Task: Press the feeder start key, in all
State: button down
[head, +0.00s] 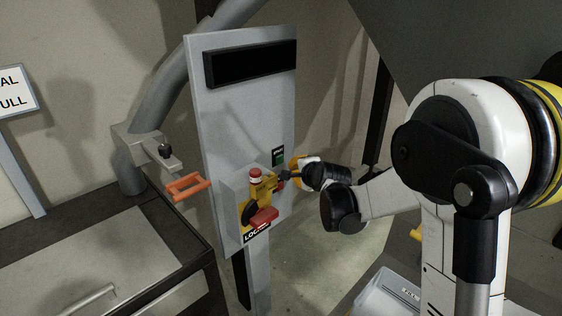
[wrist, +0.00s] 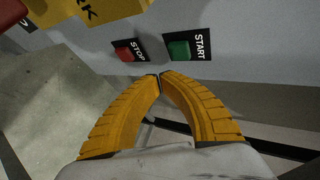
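The green start key (wrist: 179,50), on a black START label, is on the grey panel in the wrist view. It also shows at the panel's right side in the head view (head: 280,158). The red stop key (wrist: 127,52) is left of it in the wrist view. My gripper (wrist: 160,76) has two yellow fingers with their tips together and nothing visible between them. The tips are just below the gap between the two keys, nearer the start key. I cannot tell whether they touch the panel. In the head view the gripper is by the panel's right edge.
An orange handle (head: 188,187) is farther left.

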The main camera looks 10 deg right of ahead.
jog(key=shift+s+d, duration=0.4)
jog(key=shift+s, duration=0.2)
jog(key=shift+s+d, duration=0.35)
jog(key=shift+s, duration=0.2)
